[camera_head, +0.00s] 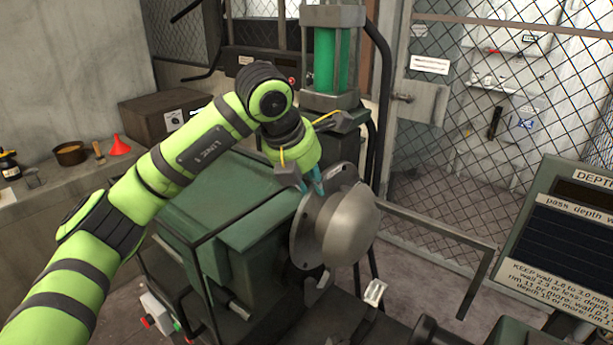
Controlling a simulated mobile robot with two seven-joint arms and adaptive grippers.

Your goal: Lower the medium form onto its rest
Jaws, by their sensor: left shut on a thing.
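A grey metal form (350,225) with a rounded dome and a flat bolted flange is in the middle of the head view, dome facing right. It is in front of the right end of the green machine (240,220). My left gripper (314,184) reaches in from the upper left, and its teal fingertips are shut at the top of the form, by the flange. Whether the form touches the machine behind it is hidden. I cannot make out its rest. My right gripper is not in view.
A depth board (575,240) stands at the right. A grey rail (440,228) runs right of the form. A green cylinder unit (325,60) rises behind. A bench at left holds a red funnel (118,146) and a copper pot (70,153). Mesh fencing (470,90) closes the back.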

